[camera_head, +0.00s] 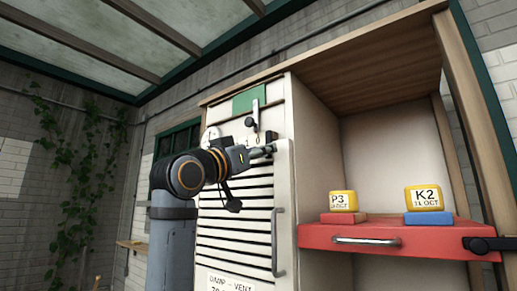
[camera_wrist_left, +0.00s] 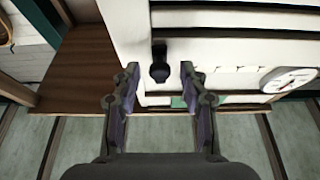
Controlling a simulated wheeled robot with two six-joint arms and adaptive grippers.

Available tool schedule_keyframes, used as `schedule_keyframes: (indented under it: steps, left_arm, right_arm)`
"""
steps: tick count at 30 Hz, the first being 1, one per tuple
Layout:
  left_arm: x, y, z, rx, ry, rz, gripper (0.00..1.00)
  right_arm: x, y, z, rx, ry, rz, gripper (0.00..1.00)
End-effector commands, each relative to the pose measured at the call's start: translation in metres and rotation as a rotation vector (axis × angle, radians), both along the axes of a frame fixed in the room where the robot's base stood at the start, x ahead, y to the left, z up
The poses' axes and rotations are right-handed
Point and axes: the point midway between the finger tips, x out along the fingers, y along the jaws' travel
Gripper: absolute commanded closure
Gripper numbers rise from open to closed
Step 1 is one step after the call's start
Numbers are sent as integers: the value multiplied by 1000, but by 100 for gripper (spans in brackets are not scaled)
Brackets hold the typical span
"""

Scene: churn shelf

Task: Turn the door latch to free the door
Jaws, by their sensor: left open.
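The white slatted door (camera_head: 235,210) stands shut beside the open shelf bay, with a grey vertical handle (camera_head: 278,240) at its right edge. A latch (camera_head: 250,123) with a dark round knob is high on the door's upper part, under a green plate (camera_head: 248,98). My left gripper (camera_head: 271,150) is in front of the door's upper right, below the latch. In the left wrist view a dark latch knob (camera_wrist_left: 159,70) shows between the two spread fingers. The gripper (camera_wrist_left: 160,77) is open and empty; contact cannot be told.
A round clock (camera_wrist_left: 288,80) shows at right in the wrist view.

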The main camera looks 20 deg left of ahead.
Motion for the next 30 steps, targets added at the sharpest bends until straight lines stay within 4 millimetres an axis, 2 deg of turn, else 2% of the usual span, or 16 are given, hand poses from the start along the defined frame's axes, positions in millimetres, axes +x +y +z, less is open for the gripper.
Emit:
schedule_keyframes:
  steps: [1, 4, 11, 20, 30]
  left_arm:
    - [0, 0, 0, 0, 1, 0, 56]
    - [0, 0, -1, 0, 1, 0, 70]
    - [0, 0, 0, 0, 1, 0, 100]
    - [-1, -2, 0, -19, 7, -2, 100]
    - [-5, -12, 1, -202, 72, -4, 100]
  right_arm:
    - [-6, 0, -1, 0, 9, 0, 60]
    - [-12, 0, -1, -1, 18, 0, 60]
    - [-8, 0, -1, 0, 12, 0, 60]
    - [-3, 0, -2, 0, 3, 0, 60]
    - [-3, 1, -9, 1, 3, 0, 60]
